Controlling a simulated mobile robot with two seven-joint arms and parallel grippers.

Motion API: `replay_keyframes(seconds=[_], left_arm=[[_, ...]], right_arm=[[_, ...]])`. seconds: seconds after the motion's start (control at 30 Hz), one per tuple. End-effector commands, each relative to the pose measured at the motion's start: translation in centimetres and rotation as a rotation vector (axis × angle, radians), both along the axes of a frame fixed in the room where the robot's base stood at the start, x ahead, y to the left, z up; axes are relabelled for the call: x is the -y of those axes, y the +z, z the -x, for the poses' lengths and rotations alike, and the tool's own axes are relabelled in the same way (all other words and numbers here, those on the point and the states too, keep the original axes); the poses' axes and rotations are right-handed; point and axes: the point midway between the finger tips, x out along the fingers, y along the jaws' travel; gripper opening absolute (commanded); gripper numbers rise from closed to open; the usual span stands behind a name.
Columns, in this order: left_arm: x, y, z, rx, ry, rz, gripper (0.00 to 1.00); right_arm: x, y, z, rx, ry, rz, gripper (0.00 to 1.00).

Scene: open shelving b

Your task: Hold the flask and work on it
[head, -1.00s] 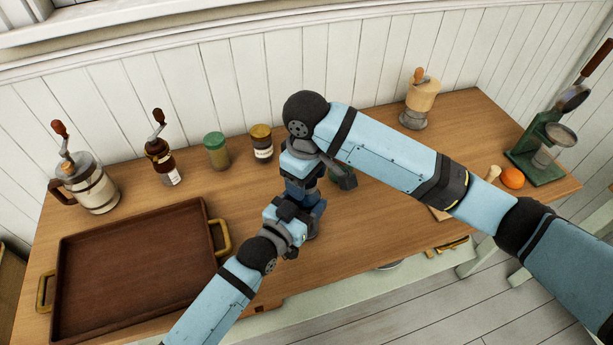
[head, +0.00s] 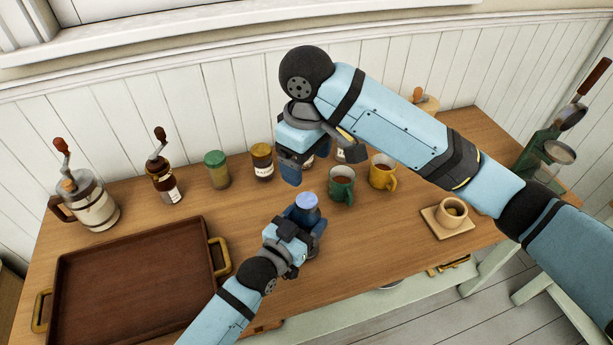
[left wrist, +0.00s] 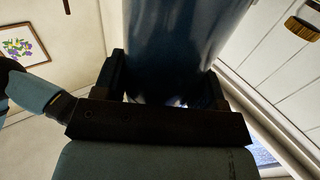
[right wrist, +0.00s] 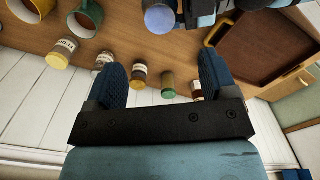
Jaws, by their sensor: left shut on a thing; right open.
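The dark blue flask, with a paler blue top (head: 306,201), stands upright near the middle of the table. My left gripper (head: 302,236) is shut around its body from the front left. In the left wrist view the flask's body (left wrist: 180,45) fills the space between the fingers. My right gripper (head: 295,172) is above and behind the flask, apart from it. In the right wrist view its fingers (right wrist: 162,82) are spread with nothing between them, and the flask's round top (right wrist: 160,19) shows beyond. The flask's lower part is hidden by my left gripper in the head view.
A green mug (head: 342,188) and a yellow mug (head: 383,173) stand right of the flask. A cup sits on a square saucer (head: 432,221) farther right. A brown tray (head: 60,285) lies left. Jars (head: 217,170) and grinders (head: 160,168) line the back. Table around the flask's front is clear.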

Motion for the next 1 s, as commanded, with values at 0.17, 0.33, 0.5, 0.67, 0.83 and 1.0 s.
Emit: replay_keyframes(seconds=[0.17, 0.33, 0.5, 0.67, 0.83, 1.0], left_arm=[[0.0, -0.1, 0.0, -0.001, 0.000, -0.001, 0.00], [0.0, -0.1, 0.0, -0.001, 0.000, -0.001, 0.00], [0.0, 0.0, 0.0, -0.001, 0.000, -0.001, 0.79], [0.0, 0.0, 0.0, -0.001, 0.000, -0.001, 0.95], [0.0, 0.0, 0.0, 0.000, 0.000, 0.000, 0.95], [-0.8, -0.2, 1.1, -0.002, 0.000, -0.001, 0.95]], right_arm=[[0.0, 1.2, 0.0, -0.001, 0.001, 0.001, 0.79], [0.0, 1.3, 0.0, -0.001, 0.000, 0.000, 0.79], [0.0, 1.3, 0.0, -0.001, 0.000, 0.000, 0.79], [0.0, 1.3, 0.0, -0.001, 0.000, -0.001, 0.79], [0.0, 1.3, 0.0, -0.001, 0.000, -0.001, 0.79], [0.0, 1.2, 0.0, -0.001, 0.001, -0.001, 0.79]])
